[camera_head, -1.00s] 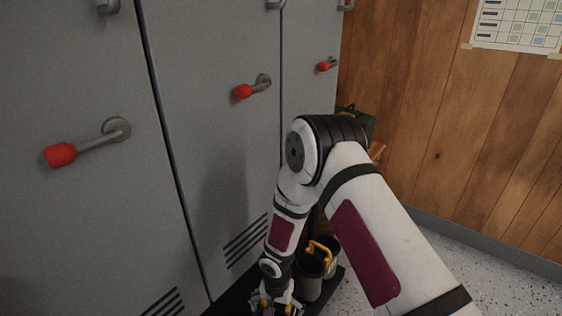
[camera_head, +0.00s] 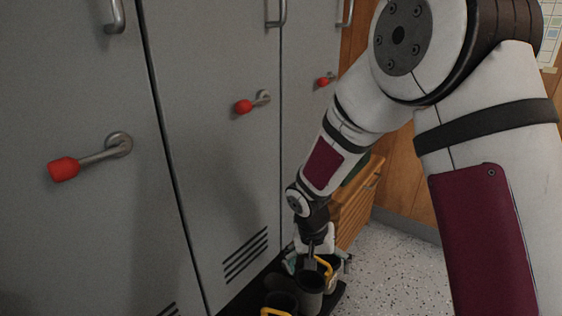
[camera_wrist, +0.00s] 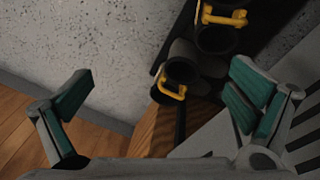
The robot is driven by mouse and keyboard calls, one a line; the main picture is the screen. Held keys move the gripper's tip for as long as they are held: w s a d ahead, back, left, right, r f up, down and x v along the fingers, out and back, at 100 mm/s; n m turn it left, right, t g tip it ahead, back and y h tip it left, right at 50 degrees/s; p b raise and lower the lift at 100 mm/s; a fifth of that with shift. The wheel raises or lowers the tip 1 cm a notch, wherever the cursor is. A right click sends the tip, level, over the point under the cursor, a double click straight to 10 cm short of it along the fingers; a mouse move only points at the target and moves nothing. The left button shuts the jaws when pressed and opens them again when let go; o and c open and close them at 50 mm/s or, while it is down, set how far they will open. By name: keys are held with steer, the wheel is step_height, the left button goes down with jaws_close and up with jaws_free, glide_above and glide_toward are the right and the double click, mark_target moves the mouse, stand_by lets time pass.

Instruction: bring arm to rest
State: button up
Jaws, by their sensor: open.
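My arm reaches in from the right of the head view and bends down toward the floor in front of the lockers. My gripper (camera_head: 318,262) is low, over dark open-topped vessels with yellow handles. In the wrist view its two green-padded fingers (camera_wrist: 160,88) stand wide apart with nothing held between them. One dark vessel (camera_wrist: 182,72) shows in the gap between the fingers, farther off. In the head view the gripper partly hides the vessels, and I cannot tell whether it touches any.
Grey lockers (camera_head: 215,150) with red-tipped handles (camera_head: 64,169) stand close at the left. The dark vessels (camera_head: 310,284) stand on a dark low base. A slatted wooden piece (camera_head: 357,208) is behind the gripper. Speckled floor (camera_head: 395,265) is clear at the right.

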steer(key=s+d+r, duration=0.5)
steer(key=s+r, duration=0.2)
steer(key=r, duration=0.3)
steer(key=s+d+r, duration=0.4)
steer(key=s+r, duration=0.3)
steer(key=r, duration=0.2)
steer(key=s+r+n+y, duration=0.1)
steer(key=s+r, duration=0.2)
steer(key=s, duration=0.7)
steer(key=s+r+n+y, duration=0.1)
steer(key=s+r, duration=0.2)
steer(key=s, duration=0.7)
step_height(320, 180, up, 34)
steer(key=d+t+p, duration=0.1)
steer(key=t+p, duration=0.2)
steer(key=p, duration=3.1)
steer(key=shift+r+n, duration=0.25)
steer(key=shift+n, duration=0.05)
steer(key=shift+c, duration=0.2)
